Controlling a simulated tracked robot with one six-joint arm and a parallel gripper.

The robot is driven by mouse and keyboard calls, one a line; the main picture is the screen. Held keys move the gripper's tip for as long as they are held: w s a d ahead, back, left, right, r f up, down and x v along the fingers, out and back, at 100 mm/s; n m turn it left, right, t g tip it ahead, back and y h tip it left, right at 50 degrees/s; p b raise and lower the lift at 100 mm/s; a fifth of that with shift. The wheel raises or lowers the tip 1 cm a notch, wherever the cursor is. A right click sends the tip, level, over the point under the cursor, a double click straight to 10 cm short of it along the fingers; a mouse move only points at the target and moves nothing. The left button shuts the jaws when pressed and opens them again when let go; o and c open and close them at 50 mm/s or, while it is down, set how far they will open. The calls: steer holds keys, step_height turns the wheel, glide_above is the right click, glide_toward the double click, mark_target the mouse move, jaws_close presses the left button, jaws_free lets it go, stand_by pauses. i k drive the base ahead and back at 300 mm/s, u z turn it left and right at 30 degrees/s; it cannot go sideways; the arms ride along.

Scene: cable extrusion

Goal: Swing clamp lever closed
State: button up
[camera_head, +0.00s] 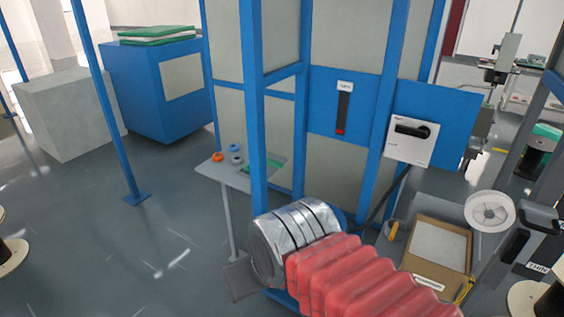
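No part is clearly marked as the clamp lever. A black handle (412,131) lies roughly level on a white box (408,152) on the blue frame. Left of it, a black upright strip (343,112) with a red lower end sits under a small white label. At the right edge is a black handle-like part (541,217); I cannot tell what it is. My arm, in a red ribbed sleeve and silver wrap, reaches in from the bottom. A flat grey piece at its far end seems to be my gripper (241,280); its fingers cannot be made out, and it is apart from these handles.
A small grey shelf (228,180) holds coloured rings. A cardboard box (435,258) and a white reel (489,211) are at right. A blue cabinet (155,90) stands back left. The floor at left is mostly clear.

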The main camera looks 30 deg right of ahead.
mark_target(269, 161)
steer(key=i, duration=1)
